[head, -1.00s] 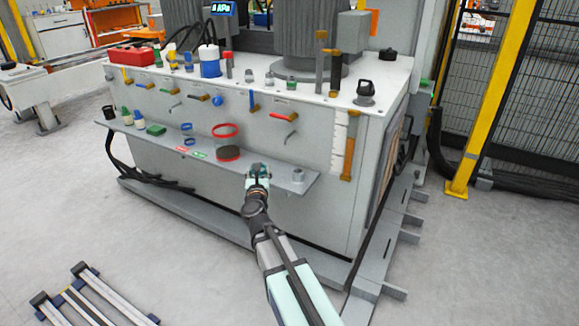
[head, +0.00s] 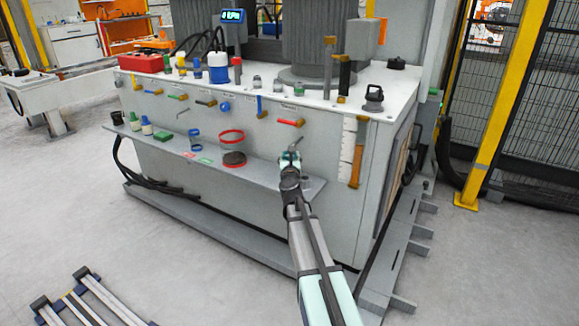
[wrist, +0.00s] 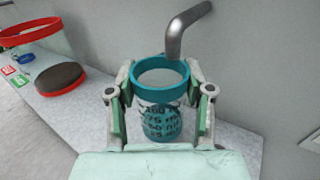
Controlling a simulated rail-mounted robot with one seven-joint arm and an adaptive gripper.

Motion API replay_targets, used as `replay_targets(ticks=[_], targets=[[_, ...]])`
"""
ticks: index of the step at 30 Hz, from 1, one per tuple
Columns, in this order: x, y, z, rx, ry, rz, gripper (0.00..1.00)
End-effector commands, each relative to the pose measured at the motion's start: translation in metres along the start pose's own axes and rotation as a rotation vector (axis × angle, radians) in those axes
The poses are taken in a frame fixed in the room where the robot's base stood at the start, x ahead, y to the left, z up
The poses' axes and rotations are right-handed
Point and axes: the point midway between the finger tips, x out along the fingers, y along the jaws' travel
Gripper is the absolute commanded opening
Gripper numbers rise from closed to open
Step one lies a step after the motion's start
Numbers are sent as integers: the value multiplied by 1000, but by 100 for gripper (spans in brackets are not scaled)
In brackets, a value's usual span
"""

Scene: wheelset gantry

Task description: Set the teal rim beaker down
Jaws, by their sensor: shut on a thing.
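The teal rim beaker (wrist: 163,75) is clear, with black print on its wall, and stands roughly upright between my fingers in the wrist view. My gripper (wrist: 160,108) is shut on it, one finger on each side. In the head view my gripper (head: 290,160) is over the right part of the grey shelf (head: 265,172) on the cabinet front; the beaker is hard to make out there. The shelf (wrist: 95,128) lies under the beaker in the wrist view.
A grey bent handle (wrist: 185,30) projects from the cabinet close behind the beaker. A large red rim beaker (head: 231,136) with a dark bottom stands to the left. Beyond it are a blue rim beaker (head: 195,133), a green block (head: 166,134) and small bottles.

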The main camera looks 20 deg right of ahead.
Motion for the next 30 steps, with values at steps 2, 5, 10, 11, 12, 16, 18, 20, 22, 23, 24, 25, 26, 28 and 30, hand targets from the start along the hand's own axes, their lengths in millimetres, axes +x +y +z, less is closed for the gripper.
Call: replay_targets(ticks=[2, 5, 10, 11, 12, 16, 18, 20, 22, 23, 24, 25, 26, 28, 30], targets=[[0, 0, -14, 0, 1, 0, 24], [0, 0, -26, -1, 1, 0, 24], [0, 0, -31, 0, 0, 0, 24], [0, 0, -30, 0, 0, 0, 24], [0, 0, -30, 0, 0, 0, 24], [0, 0, -30, 0, 0, 0, 24], [0, 0, -32, 0, 0, 0, 24], [0, 0, -34, 0, 0, 0, 24], [0, 0, -32, 0, 0, 0, 69], [0, 0, -32, 0, 0, 0, 76], [0, 0, -32, 0, 0, 0, 76], [0, 0, -32, 0, 0, 0, 76], [0, 0, -32, 0, 0, 0, 76], [0, 0, -32, 0, 0, 0, 76], [0, 0, -32, 0, 0, 0, 76]])
